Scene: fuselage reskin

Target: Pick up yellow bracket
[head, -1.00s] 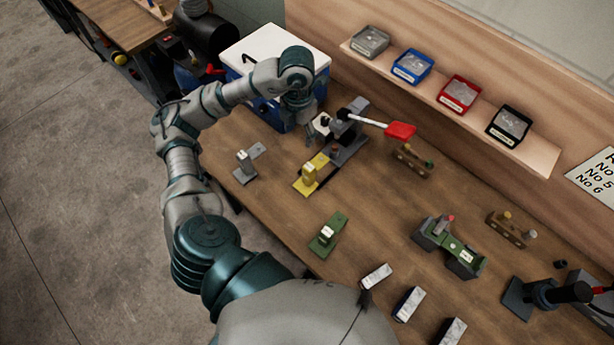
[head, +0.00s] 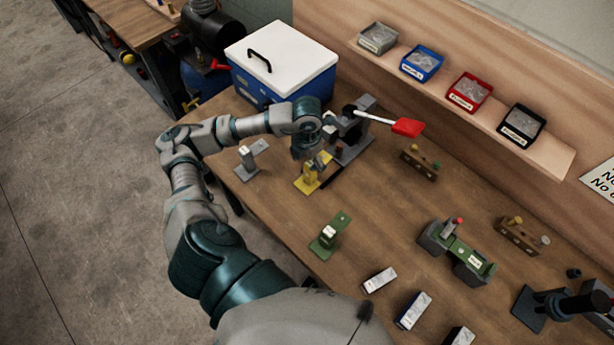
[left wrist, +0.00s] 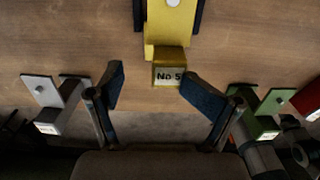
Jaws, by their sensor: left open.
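The yellow bracket (head: 308,182) lies on the wooden bench in the head view, partly hidden by my left gripper (head: 316,166). In the left wrist view the yellow bracket (left wrist: 169,50) is at the top centre, with a "No 5" label on its near end. My left gripper (left wrist: 152,88) is open. Its two dark fingertips are apart, on either side of and a little below the label, with nothing between them. I cannot tell its exact height above the bracket. My right gripper is not in view.
A grey bracket (head: 250,162) stands left of the yellow one and a green bracket (head: 330,235) nearer me. A grey press-like tool (head: 352,140) with a red-tipped lever (head: 406,127) stands just behind. A blue cooler (head: 268,78) is at the back left.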

